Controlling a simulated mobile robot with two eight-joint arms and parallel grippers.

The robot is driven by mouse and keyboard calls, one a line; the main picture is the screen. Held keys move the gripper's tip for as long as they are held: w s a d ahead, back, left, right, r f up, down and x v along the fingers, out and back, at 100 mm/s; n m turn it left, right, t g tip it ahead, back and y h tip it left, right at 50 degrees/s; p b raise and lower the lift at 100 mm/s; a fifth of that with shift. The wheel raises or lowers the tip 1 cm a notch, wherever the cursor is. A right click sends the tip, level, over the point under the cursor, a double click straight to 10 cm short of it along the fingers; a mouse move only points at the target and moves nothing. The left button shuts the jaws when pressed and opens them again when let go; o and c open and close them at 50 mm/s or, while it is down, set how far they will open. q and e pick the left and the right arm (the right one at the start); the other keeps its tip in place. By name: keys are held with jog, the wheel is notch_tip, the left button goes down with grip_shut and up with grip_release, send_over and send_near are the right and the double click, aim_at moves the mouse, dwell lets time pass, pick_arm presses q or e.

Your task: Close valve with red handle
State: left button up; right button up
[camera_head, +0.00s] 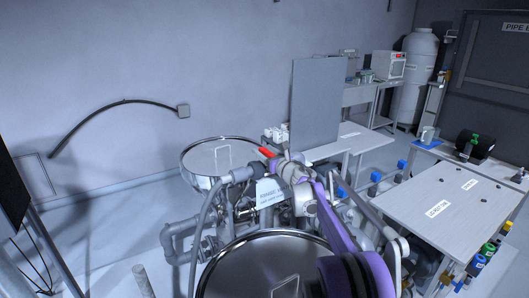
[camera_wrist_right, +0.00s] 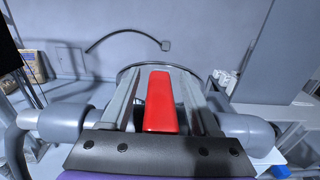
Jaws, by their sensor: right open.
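The red valve handle (camera_head: 266,153) shows in the head view at the far end of my right arm, on the pipework between two steel hoppers. In the right wrist view the red handle (camera_wrist_right: 161,102) lies lengthwise between my right gripper's two fingers. My right gripper (camera_wrist_right: 161,80) is open, with one grey finger on each side of the handle. I cannot tell whether either finger touches it. In the head view the right gripper (camera_head: 279,160) is small and partly merged with the grey valve and pipe. The valve body is mostly hidden. My left gripper is not in view.
A round steel hopper lid (camera_head: 208,160) stands behind the valve and another (camera_head: 262,262) in front. Grey pipes (camera_head: 178,232) crowd the space below. A labelled bench (camera_head: 450,195) with blue, green and yellow valves is at the right. A grey panel (camera_head: 316,105) stands behind.

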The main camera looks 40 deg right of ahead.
jog(key=shift+s, duration=0.5)
jog(key=s+a+b, duration=0.1)
jog(key=s, duration=0.8)
jog(key=shift+s+a+b, duration=0.2)
jog(key=shift+s+b, duration=0.15)
jog(key=shift+s, duration=0.05)
